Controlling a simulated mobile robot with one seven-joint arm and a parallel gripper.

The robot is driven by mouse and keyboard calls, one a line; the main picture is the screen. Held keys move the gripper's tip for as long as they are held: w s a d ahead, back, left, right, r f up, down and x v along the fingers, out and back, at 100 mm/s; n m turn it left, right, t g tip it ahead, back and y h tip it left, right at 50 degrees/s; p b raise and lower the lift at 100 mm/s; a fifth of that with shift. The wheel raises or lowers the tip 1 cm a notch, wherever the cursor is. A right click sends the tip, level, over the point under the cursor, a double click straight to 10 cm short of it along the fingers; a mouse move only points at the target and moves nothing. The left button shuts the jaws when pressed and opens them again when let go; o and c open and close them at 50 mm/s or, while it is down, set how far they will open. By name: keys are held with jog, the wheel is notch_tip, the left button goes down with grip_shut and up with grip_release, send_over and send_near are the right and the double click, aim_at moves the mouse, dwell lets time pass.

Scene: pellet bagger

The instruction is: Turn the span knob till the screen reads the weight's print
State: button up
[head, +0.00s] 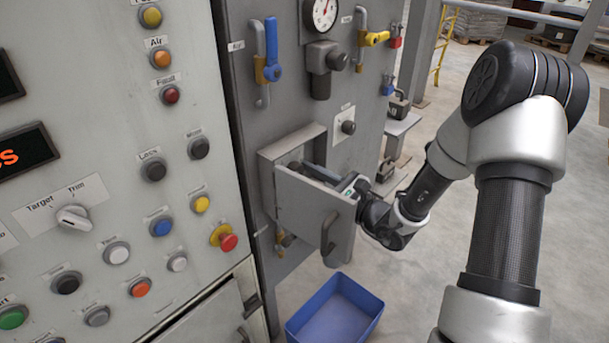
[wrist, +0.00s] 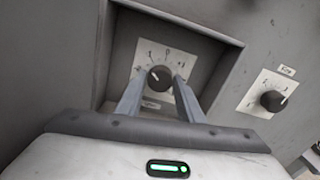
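A black knob (wrist: 160,77) with a white pointer line sits on a white scale plate inside a recessed box. I cannot read the print on its label. My gripper (wrist: 159,84) reaches into the box, with one finger on each side of the knob. The fingers stand apart, with a slight gap to the knob. In the head view the hinged door (head: 315,205) of the box is open and hides the knob and most of my fingers. A screen (head: 28,150) with orange characters is cut off at the left edge, so its reading is not visible.
Another knob (wrist: 273,100) is on the panel right of the box. Dark weights, one of them here (head: 399,106), stand by a small shelf (head: 402,125). A blue bin (head: 335,312) is on the floor below the door. A button panel (head: 110,200) fills the left.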

jog(key=o, duration=0.3)
jog(key=shift+s, duration=0.1)
jog(key=p+v, duration=0.1)
jog(key=v, duration=1.6)
jog(key=shift+d, duration=0.2)
jog(key=shift+r, duration=0.1)
